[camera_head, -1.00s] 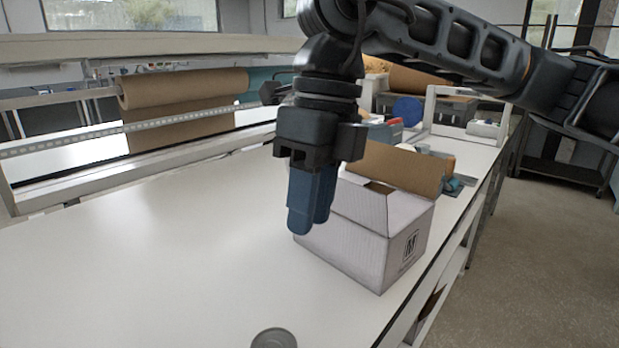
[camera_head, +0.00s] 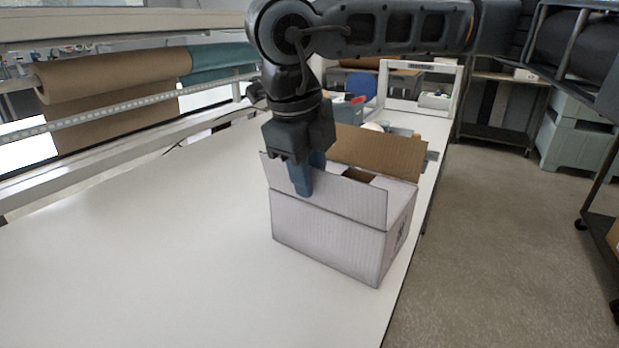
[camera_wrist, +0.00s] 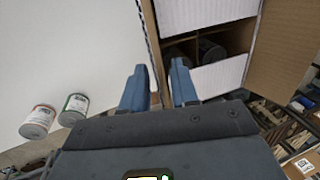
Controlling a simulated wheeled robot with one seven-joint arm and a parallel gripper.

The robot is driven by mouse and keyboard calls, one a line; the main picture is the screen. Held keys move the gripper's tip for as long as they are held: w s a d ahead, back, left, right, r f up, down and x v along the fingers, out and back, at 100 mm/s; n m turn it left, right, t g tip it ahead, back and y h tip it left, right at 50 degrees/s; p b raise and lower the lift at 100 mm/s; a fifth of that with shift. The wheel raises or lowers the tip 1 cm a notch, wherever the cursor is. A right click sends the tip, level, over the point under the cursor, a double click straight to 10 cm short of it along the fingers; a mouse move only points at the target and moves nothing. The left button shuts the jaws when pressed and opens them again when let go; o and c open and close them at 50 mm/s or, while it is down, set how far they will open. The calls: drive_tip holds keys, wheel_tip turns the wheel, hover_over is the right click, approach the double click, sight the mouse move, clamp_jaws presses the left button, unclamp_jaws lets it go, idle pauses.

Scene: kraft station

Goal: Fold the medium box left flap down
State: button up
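The medium box (camera_head: 325,240) is a white carton on the table with a brown inside. Its left flap (camera_head: 350,197) stands up along the near long side. Its far flap (camera_head: 380,150) also stands up, showing brown. My gripper (camera_head: 305,178) points down at the left flap, one blue finger on the outer side, the other partly hidden behind it. In the wrist view, my gripper (camera_wrist: 158,90) has its fingers apart, with the flap's thin brown edge (camera_wrist: 152,55) between them. Whether they touch it I cannot tell. Dark round items (camera_wrist: 208,52) lie inside the box.
The white table (camera_head: 150,250) is clear left of the box. Its right edge runs close by the box. Two cans (camera_wrist: 38,121) (camera_wrist: 75,108) show in the wrist view. A white frame (camera_head: 420,88) and small items stand behind the box.

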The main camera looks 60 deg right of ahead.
drive_tip(key=shift+x, duration=0.95)
drive_tip(key=shift+c, duration=0.2)
clamp_jaws()
idle(0.6)
